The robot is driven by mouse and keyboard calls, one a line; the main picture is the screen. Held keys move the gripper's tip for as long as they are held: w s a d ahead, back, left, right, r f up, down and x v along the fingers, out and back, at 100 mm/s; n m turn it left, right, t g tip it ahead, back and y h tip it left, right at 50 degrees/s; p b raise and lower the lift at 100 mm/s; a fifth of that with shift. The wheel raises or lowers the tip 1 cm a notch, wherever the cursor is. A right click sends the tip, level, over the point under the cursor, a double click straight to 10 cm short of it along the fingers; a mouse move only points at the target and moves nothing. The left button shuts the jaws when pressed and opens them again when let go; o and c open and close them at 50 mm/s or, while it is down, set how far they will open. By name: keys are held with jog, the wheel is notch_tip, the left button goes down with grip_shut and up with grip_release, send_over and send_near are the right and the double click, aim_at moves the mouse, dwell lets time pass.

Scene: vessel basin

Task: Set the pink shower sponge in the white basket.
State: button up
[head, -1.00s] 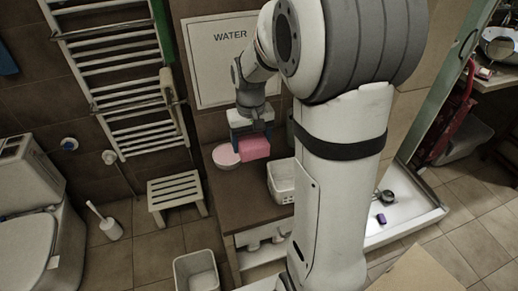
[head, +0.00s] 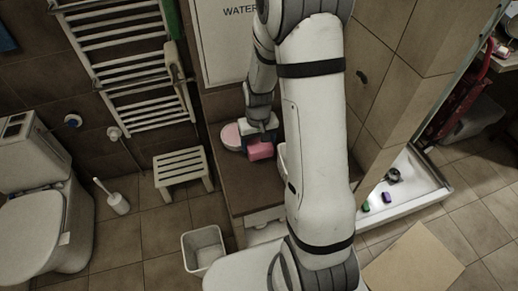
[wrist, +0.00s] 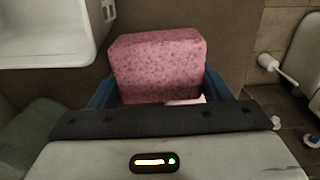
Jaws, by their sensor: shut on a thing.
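The pink shower sponge (head: 261,151) is a speckled block held in my gripper (head: 259,138) over the brown counter. In the wrist view the sponge (wrist: 158,66) sits between the blue fingers of my gripper (wrist: 160,88), which are shut on it. The white basket (head: 282,158) is just right of the sponge, mostly hidden behind my arm; only a sliver of its edge shows. A white, open-topped container at the upper left of the wrist view (wrist: 45,40) looks like this basket. The sponge is outside it.
A round pink-and-white object (head: 231,136) is on the counter (head: 228,182) left of the sponge. A white bin (head: 203,248) and a slatted stool (head: 183,168) stand on the floor. A towel rail (head: 130,70) is on the wall at the left.

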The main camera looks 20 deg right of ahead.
aim_at(258, 151)
jog(key=shift+f, duration=2.05)
jog(key=shift+f, duration=0.25)
jog(key=o, duration=0.9)
jog(key=shift+r, duration=0.1)
jog(key=shift+r, duration=0.15)
